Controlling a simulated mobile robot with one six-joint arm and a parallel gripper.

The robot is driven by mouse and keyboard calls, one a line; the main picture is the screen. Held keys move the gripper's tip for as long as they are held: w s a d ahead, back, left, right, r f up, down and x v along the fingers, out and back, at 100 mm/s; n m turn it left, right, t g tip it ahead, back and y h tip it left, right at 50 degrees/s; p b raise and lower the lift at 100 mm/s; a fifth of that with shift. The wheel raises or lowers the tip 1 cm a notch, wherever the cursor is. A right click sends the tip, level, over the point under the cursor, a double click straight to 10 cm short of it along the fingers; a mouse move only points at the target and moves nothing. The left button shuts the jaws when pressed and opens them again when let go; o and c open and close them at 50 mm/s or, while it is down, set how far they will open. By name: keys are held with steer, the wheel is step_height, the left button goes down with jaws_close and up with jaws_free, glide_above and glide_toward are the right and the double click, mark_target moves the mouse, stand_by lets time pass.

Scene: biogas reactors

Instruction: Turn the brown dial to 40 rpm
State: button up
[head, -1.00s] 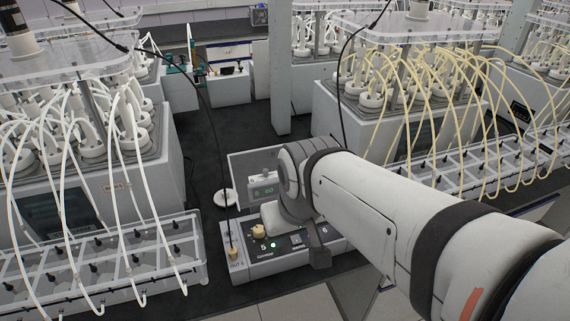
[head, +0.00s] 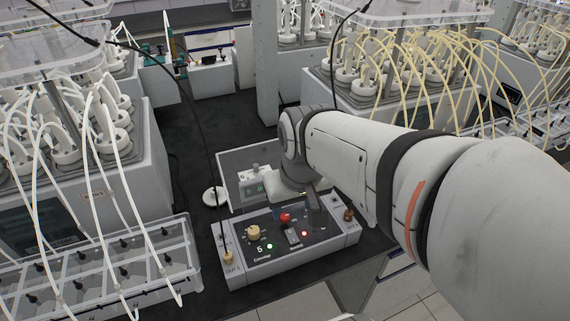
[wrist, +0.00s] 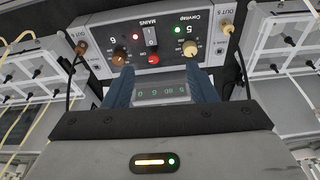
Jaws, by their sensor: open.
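The brown dial (wrist: 119,58) is on the control box (head: 290,267), on the side marked 6, which shows upside down in the wrist view. In the head view my arm and gripper seem to hide it. A red knob (wrist: 153,58) and a tan dial (wrist: 190,48) sit in line with it. My gripper (wrist: 162,84) is open and empty, with its blue fingers apart and a lit display (wrist: 162,93) showing between them. The brown dial is just beyond the fingertip on the left in the wrist view, apart from it. The display digits are too small to read surely.
A brown plug (head: 348,214) and a tan plug (head: 228,257) with a black cable stand at the box's ends. A clear tube rack (head: 120,265) is close on the left.

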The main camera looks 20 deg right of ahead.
steer(key=w+d+f+g, duration=0.1)
steer(key=w+d+f, duration=0.2)
steer(key=w+d+f+m+b, duration=0.1)
steer(key=w+d+f, duration=0.2)
steer(key=w+d, duration=0.1)
steer(key=w+d+f+g+b, duration=0.1)
steer(key=w+d+f, duration=0.2)
steer(key=d, duration=0.1)
steer(key=shift+w+d+f+g+y, duration=0.2)
steer(key=shift+w+d+g+y, duration=0.05)
steer(key=shift+w+g+y, duration=0.1)
steer(key=shift+d+f+m, duration=0.15)
steer(key=shift+f+m, duration=0.1)
steer(key=shift+m, duration=0.05)
steer(key=f, duration=0.7)
steer(key=shift+w+a+f, duration=0.1)
steer(key=shift+a+f, duration=0.1)
steer(key=shift+f, duration=0.05)
steer(key=shift+c, duration=0.5)
steer(key=c, duration=0.9)
